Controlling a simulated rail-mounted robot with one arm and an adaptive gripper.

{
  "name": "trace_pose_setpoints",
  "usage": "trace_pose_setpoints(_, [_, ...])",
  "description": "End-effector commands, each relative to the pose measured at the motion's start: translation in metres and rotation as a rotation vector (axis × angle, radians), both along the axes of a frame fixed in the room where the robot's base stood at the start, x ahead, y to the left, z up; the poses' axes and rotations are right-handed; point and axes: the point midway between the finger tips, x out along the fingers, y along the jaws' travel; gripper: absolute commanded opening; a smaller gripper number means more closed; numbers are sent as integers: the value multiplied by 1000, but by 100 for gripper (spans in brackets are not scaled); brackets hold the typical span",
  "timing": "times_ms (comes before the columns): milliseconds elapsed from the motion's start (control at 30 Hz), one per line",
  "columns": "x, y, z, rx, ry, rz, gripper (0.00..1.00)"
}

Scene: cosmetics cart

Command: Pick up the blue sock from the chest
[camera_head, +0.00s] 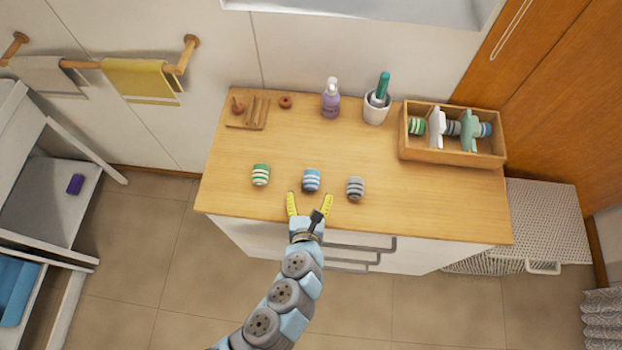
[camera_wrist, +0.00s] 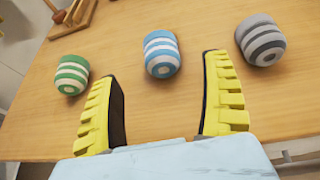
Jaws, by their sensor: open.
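The blue sock (camera_head: 311,181) is a rolled bundle with blue and white stripes, standing near the front of the wooden chest top (camera_head: 290,140). It is the middle one of three rolled socks, and it also shows in the wrist view (camera_wrist: 161,54). My gripper (camera_head: 310,202) is open and empty at the chest's front edge. Its yellow fingers point at the blue sock, which lies just beyond the fingertips and between their lines. In the wrist view the fingers (camera_wrist: 160,72) are spread wide and apart from the sock.
A green striped sock (camera_head: 260,175) lies to the left and a grey one (camera_head: 355,188) to the right. A wooden box (camera_head: 450,153) holds more rolled socks at the right. A purple pump bottle (camera_head: 331,100) and a white cup (camera_head: 376,108) stand at the back.

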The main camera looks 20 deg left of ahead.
Motion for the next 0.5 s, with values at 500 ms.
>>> trace_pose_setpoints(500, [28, 11, -12, -2, -2, 1, 80])
